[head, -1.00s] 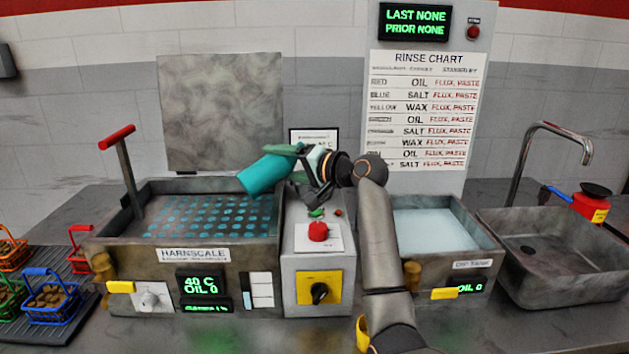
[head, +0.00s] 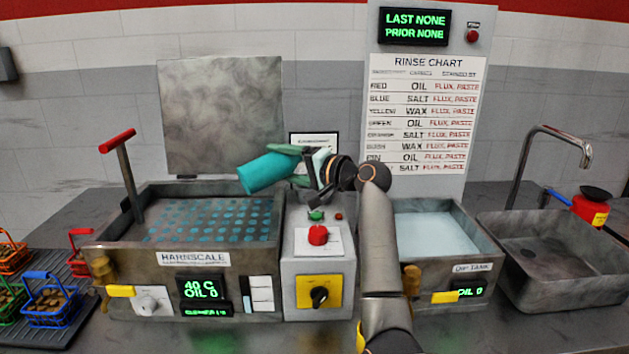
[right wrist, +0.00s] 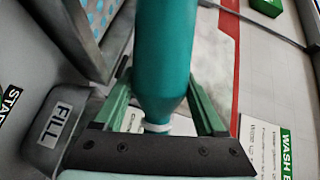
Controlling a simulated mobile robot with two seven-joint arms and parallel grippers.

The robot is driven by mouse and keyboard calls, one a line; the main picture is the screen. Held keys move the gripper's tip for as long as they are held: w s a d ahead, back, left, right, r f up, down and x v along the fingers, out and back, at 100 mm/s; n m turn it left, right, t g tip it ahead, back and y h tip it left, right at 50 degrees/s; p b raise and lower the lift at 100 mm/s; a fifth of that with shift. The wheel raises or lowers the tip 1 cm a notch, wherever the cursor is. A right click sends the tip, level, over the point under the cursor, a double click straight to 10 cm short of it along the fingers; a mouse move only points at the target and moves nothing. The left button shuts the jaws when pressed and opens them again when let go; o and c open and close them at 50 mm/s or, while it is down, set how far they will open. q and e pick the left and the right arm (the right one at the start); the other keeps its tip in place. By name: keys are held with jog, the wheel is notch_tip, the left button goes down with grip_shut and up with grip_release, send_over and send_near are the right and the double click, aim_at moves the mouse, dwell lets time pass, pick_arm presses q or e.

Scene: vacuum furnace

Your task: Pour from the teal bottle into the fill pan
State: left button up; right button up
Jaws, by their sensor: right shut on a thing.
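The teal bottle (head: 264,173) is held in the air by my right gripper (head: 306,160), above the back right part of the Harnscale tank. It lies tilted, with its wide end out to the left and slightly low. In the right wrist view the green fingers are shut on the bottle (right wrist: 165,60), and its narrow neck with a white ring is close to the palm. A grey ledge with a FILL label (right wrist: 57,124) shows at the left there; I cannot tell how much of the fill pan this is. My left gripper is not in view.
The Harnscale tank (head: 105,244) has an upright lid behind it and a red-handled lever. A control box (head: 333,262) with a red knob stands right of it. The dip tank (head: 485,243) and sink (head: 590,285) are further right. Wire baskets (head: 48,297) sit at left.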

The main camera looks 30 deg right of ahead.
jog(key=shift+a+r, duration=0.1)
jog(key=shift+s+a+r, duration=0.1)
jog(key=shift+a, duration=0.25)
jog(key=shift+d+r+m+p, duration=0.1)
jog(key=shift+r+m+p, duration=0.05)
jog(key=shift+m+p, duration=0.2)
dwell(1.4)
jog(key=shift+m, duration=0.25)
dwell(1.4)
